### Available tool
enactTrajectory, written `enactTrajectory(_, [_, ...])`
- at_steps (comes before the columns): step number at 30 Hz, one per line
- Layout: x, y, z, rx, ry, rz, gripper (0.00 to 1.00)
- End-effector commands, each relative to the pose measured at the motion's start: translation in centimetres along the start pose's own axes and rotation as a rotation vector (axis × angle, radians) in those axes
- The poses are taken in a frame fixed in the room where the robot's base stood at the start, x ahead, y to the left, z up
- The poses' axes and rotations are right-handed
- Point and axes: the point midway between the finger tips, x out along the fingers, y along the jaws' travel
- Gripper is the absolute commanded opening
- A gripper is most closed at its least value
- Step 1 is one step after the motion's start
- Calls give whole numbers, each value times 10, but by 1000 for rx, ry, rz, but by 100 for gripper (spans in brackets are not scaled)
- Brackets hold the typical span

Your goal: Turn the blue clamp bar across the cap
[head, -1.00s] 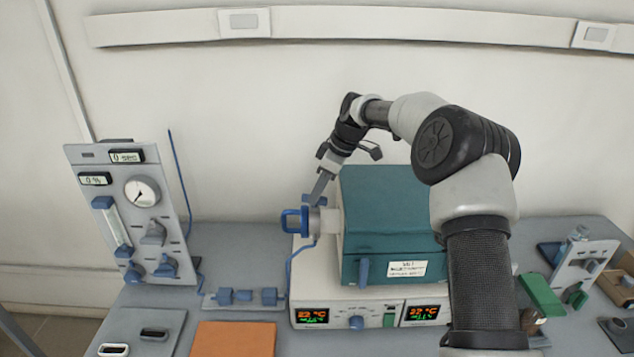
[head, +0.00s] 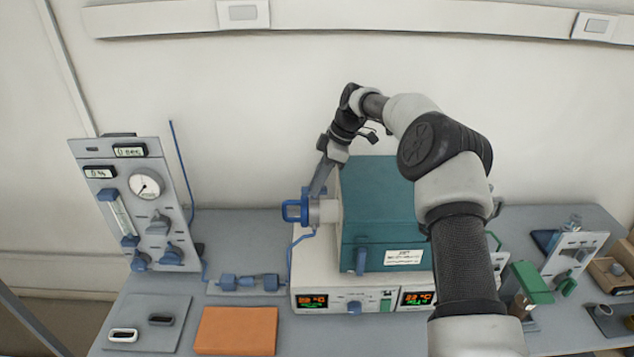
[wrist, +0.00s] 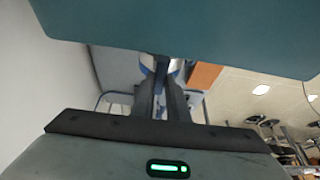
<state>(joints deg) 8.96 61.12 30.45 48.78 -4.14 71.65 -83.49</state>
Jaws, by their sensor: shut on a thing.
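The blue clamp bar (head: 294,210) sits at the left end of the pale tube cap (head: 326,211), which sticks out of the left side of the teal furnace (head: 384,204). My gripper (head: 317,190) reaches down from above beside the furnace's left wall, with its fingertips at the clamp. In the wrist view my gripper (wrist: 171,92) is shut on a narrow blue part of the clamp bar (wrist: 160,70). The fingers hide most of the held part, so its exact angle across the cap cannot be told.
The teal furnace wall is close to the right of my gripper. A grey gas panel (head: 135,204) stands at left with a thin blue tube.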

Motion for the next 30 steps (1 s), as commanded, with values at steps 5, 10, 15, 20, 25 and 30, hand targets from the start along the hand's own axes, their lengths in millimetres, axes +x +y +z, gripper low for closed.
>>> enactTrajectory(5, [-1, 0, 0, -2, 0, 2, 22])
enactTrajectory(10, [0, 0, 0, -1, 0, 1, 33])
enactTrajectory(15, [-1, 0, 0, 0, 0, 1, 33])
enactTrajectory(20, [-12, 0, 0, 0, -1, 3, 33])
enactTrajectory(25, [-45, 1, 0, 0, -1, 6, 33])
enactTrajectory(30, [-82, 1, -1, 0, 0, 5, 33])
